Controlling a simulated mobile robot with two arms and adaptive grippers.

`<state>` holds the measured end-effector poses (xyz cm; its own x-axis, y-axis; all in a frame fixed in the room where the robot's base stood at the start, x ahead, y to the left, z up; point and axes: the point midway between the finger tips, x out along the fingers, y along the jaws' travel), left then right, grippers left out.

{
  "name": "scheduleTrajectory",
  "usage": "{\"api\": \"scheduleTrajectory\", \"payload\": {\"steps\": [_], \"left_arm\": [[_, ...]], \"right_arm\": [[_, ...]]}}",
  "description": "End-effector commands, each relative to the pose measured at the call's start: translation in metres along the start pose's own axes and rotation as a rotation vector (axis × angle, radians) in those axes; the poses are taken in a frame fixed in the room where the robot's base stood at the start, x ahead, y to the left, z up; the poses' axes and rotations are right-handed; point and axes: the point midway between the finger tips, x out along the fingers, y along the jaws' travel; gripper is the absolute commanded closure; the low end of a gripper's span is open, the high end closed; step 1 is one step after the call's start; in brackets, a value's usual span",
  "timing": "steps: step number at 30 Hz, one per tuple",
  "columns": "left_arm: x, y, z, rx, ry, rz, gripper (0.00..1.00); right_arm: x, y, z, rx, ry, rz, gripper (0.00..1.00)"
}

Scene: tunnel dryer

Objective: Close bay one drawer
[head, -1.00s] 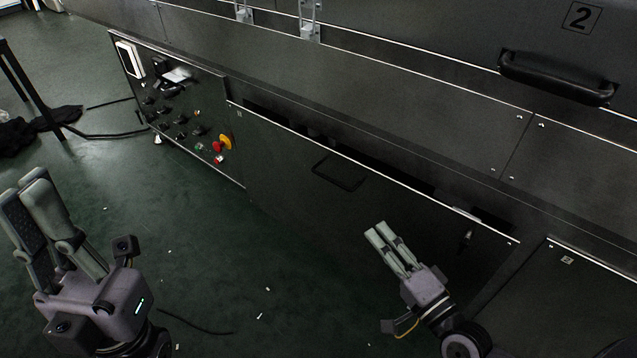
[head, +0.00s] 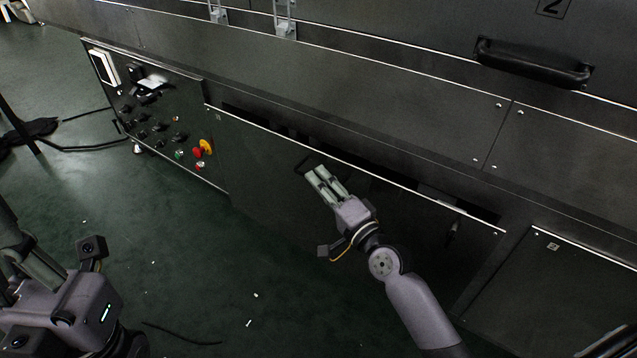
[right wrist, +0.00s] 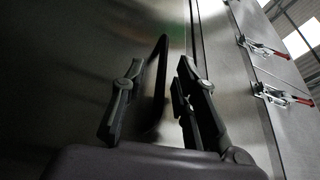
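The bay one drawer has a wide dark front (head: 265,185) on the machine's lower side. It stands out a little, with a dark gap along its top edge. Its black handle (head: 303,163) is partly hidden behind my right gripper (head: 318,172). In the right wrist view the handle (right wrist: 158,75) shows as a dark bar between the two spread fingers of the right gripper (right wrist: 155,95). I cannot tell whether they touch it. My left gripper (head: 20,262) is at the lower left, well away from the drawer, with its fingertips cut off by the frame.
A control panel (head: 150,118) with knobs and a yellow-red button is left of the drawer. A second lower panel (head: 575,290) is at right. A large black handle (head: 530,65) sits above. Green floor (head: 200,260) in front is mostly clear, with small scraps and a cable.

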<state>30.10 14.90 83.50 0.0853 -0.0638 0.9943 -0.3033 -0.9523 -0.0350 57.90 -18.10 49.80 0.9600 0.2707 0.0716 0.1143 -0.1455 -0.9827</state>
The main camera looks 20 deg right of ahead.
Motion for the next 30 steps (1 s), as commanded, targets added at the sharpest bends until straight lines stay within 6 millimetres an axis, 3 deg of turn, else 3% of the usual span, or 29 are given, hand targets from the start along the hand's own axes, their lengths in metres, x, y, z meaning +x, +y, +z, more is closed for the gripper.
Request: {"api": "scheduleTrajectory", "payload": {"steps": [4, 13, 25, 30], "left_arm": [[0.0029, 0.0003, -0.0011, 0.001, 0.015, 0.005, 1.0], [0.005, 0.0004, -0.0018, 0.001, 0.02, 0.006, 1.0], [0.004, 0.0002, -0.0015, 0.001, 0.016, 0.005, 1.0], [0.0038, 0.0001, -0.0015, 0.002, 0.016, 0.004, 1.0]], "right_arm": [[0.0096, -0.0004, 0.0001, 0.001, 0.0, -0.001, 0.72], [0.0109, -0.0002, 0.0002, 0.001, 0.0, 0.0, 0.73], [0.0106, -0.0002, 0.0002, 0.001, 0.0, 0.0, 0.99], [0.0105, 0.0001, 0.0003, 0.0, 0.0, 0.001, 1.0]]}}
